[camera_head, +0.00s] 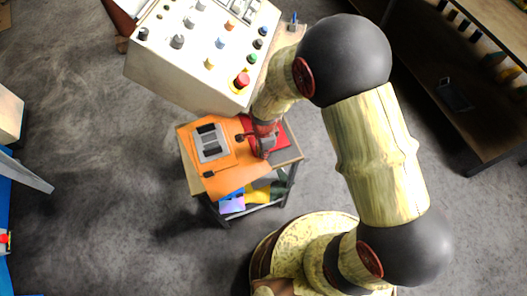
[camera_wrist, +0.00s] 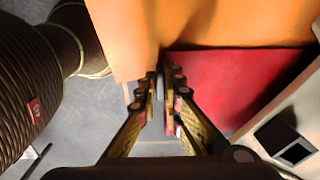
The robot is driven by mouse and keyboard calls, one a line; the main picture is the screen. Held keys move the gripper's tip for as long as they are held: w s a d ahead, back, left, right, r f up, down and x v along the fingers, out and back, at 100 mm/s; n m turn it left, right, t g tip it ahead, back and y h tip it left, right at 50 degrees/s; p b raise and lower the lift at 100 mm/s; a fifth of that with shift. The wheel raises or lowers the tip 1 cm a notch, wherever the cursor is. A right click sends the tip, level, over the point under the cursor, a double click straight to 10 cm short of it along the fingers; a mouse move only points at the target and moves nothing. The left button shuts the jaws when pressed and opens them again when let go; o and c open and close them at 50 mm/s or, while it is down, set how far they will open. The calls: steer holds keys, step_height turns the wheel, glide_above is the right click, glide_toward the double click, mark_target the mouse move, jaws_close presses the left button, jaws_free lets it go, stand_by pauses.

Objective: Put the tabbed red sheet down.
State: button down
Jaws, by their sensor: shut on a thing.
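The red sheet (camera_head: 285,138) is at the right side of a small table, beside and partly against an orange sheet or board (camera_head: 222,180). In the wrist view, the red sheet (camera_wrist: 235,82) lies flat to the right of the fingers, with the orange surface (camera_wrist: 215,22) beyond it. My gripper (camera_head: 261,148) is over the red sheet. In the wrist view, my gripper (camera_wrist: 164,76) is shut with its fingertips at the red sheet's left edge. The tab is hidden between the fingers. I cannot tell whether the sheet touches the table.
A grey framed die (camera_head: 211,143) sits on the orange surface. A control panel (camera_head: 205,45) with several knobs and a red button stands behind the table (camera_head: 297,153). Coloured items (camera_head: 233,202) lie on the lower shelf. Open floor is at left.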

steer(key=c, duration=2.4)
jaws_free()
steer(key=shift+f, duration=0.15)
steer(key=o, duration=0.4)
steer(key=shift+o, duration=0.2)
steer(key=s+d+r+n+t+p, duration=0.1)
steer(key=d+r+n, duration=0.25)
steer(key=r, duration=1.05)
steer(key=s+d+r+n+t+p, duration=0.15)
steer(key=d+r, duration=0.25)
steer(key=r, duration=1)
steer(key=s+d+r+n+t, duration=0.3)
steer(key=s+d+r+n, duration=0.5)
steer(key=s+r, duration=0.3)
steer(key=shift+s+r+n+b, duration=0.25)
steer(key=shift+r+n+b, duration=0.3)
steer(key=shift+n, duration=0.35)
